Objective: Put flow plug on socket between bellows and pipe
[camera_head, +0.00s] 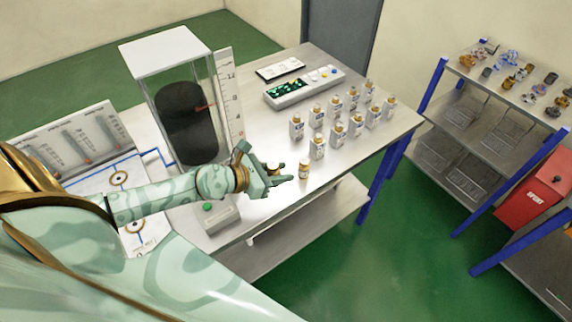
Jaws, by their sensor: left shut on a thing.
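My left gripper (279,177) reaches over the front of the metal table from the left. It is shut on a small pale and orange thing (272,166), mostly hidden by the fingers; I cannot tell if this is the flow plug. A small amber bottle-like piece (304,169) stands just right of the fingers. The black bellows-like cylinder (184,122) stands in a clear case. Left of it a white panel (98,184) carries blue pipe lines and ring-shaped sockets (119,178). My arm covers part of this panel. My right gripper is not in view.
Several white bottles (317,146) stand in rows on the table. A tall scale (229,97) stands beside the case. A grey box with a green button (208,208) is near the front edge. Shelves (505,92) stand right.

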